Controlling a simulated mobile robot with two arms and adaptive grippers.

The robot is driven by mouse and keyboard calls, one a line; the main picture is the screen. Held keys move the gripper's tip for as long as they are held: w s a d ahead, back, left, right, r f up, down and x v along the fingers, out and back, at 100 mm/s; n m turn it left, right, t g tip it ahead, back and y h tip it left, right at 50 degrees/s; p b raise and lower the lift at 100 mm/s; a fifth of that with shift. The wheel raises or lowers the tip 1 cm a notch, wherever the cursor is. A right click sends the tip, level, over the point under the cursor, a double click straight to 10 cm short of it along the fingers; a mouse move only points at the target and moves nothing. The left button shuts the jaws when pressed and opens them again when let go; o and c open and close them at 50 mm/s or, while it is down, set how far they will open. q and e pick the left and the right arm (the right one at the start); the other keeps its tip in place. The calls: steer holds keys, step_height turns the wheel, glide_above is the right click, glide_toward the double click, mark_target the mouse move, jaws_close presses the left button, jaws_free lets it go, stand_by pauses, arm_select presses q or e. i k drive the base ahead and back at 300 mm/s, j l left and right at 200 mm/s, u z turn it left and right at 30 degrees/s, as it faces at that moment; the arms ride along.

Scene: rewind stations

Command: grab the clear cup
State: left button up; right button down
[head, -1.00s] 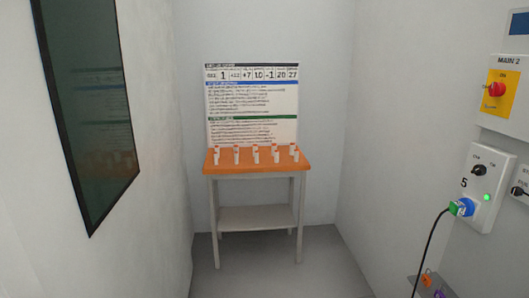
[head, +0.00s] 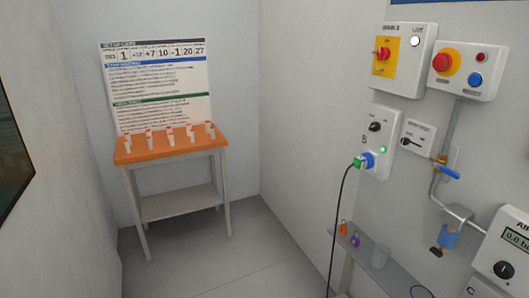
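An orange-topped table (head: 170,150) with several small white and orange pieces stands at the back left. The right wall carries switch boxes (head: 404,55), a plugged black cable (head: 337,225), a pipe with a blue valve (head: 446,172) and a gauge box (head: 503,255). The grey floor between is clear.

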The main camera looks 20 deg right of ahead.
mark_target(381, 252)
steer(key=z, duration=1.5)
